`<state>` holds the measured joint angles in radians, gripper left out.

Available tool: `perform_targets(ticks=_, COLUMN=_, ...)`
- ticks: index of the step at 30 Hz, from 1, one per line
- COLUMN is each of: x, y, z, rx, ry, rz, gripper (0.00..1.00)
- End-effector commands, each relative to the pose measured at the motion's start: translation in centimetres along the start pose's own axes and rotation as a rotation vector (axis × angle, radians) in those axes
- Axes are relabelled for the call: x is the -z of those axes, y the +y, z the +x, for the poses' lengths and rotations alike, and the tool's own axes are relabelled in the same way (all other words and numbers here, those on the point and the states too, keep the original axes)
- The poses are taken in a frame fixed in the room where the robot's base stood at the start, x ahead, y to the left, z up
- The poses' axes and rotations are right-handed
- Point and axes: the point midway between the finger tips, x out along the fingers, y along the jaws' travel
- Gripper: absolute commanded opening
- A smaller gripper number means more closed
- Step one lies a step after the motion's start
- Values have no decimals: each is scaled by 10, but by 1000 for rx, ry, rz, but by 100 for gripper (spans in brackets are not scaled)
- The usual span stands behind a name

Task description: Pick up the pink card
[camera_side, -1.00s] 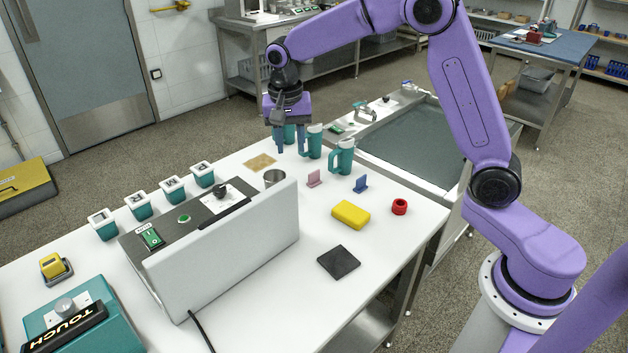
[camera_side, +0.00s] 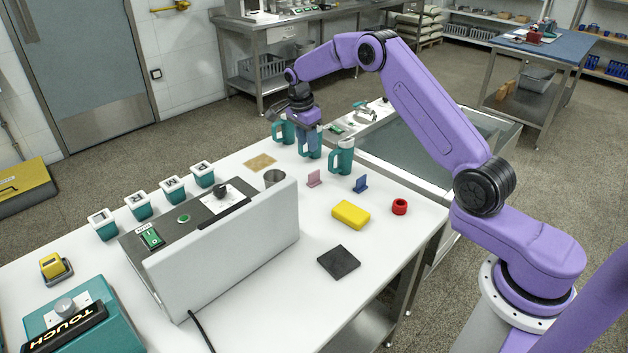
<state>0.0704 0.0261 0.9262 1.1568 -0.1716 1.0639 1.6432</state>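The pink card (camera_side: 314,178) stands upright in a small base on the white table, right of the steel cup and left of the blue card (camera_side: 360,184). My gripper (camera_side: 304,148) points down above the table, behind the pink card and apart from it. It is at the middle of the teal jugs, its fingers in front of or beside the middle jug (camera_side: 314,151). I cannot tell whether the fingers touch that jug, and their opening is too small to judge.
Teal jugs stand to the left (camera_side: 284,132) and right (camera_side: 341,157) of my gripper. A steel cup (camera_side: 275,178) and the mill housing (camera_side: 225,250) are left of the card. A yellow block (camera_side: 350,214), red ring (camera_side: 400,207) and dark pad (camera_side: 338,262) lie in front.

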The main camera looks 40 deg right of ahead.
Motion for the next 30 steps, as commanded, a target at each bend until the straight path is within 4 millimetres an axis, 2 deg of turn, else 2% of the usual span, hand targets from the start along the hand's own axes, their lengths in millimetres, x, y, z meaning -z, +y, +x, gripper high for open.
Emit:
perform_targets(ticks=1, x=0, y=1, z=11, rx=-4, ry=0, rz=-1, gripper=37)
perform_targets(ticks=9, x=0, y=1, z=59, rx=-3, ry=1, rz=-3, gripper=37)
perform_targets(ticks=13, x=0, y=0, z=73, rx=-1, ry=1, rz=-3, gripper=37)
perform_targets(ticks=19, x=1, y=1, z=84, rx=0, ry=0, rz=-3, gripper=37)
perform_targets(ticks=27, x=4, y=3, z=120, rx=-2, ry=0, rz=-3, gripper=37)
perform_targets(ticks=30, x=4, y=3, z=128, rx=0, ry=0, rz=-3, gripper=37)
